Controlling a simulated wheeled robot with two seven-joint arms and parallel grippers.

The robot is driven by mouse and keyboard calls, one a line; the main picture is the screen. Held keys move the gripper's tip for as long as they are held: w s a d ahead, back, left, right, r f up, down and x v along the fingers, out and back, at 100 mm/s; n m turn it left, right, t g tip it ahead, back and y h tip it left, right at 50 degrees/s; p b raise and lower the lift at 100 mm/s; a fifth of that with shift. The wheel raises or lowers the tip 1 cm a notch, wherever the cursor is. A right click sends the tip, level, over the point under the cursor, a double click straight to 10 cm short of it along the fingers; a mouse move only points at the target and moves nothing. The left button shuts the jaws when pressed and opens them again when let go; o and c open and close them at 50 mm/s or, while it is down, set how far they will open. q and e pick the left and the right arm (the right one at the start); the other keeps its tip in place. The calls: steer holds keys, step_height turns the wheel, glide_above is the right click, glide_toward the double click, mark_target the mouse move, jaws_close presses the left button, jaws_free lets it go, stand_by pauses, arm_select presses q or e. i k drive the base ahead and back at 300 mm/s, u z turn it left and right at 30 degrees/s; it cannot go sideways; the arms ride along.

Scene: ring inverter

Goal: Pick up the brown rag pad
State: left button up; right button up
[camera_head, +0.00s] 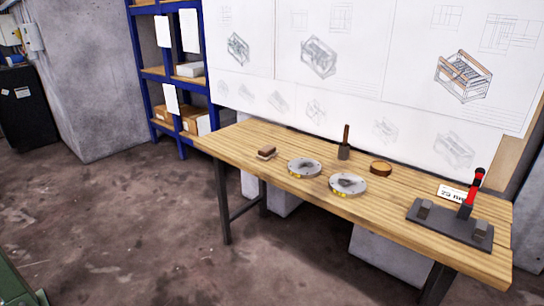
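A small brown pad with a pale underside (266,152), which looks like the brown rag pad, lies on the left part of the wooden workbench (235,139). It sits to the left of two round grey dishes, the nearer-left one (304,168) and the one to its right (347,185). Nothing touches or covers the pad. Neither of my grippers shows in the head view.
A dark holder with an upright brown handle (344,150), a brown ring (380,168) and a dark fixture with a red lever (450,224) stand on the bench. Blue shelving (143,75) is behind left. Open floor (130,220) lies before the bench.

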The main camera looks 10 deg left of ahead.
mark_target(267, 152)
steer(key=u, duration=1.4)
steer(key=i, duration=3.75)
steer(key=z, duration=3.2)
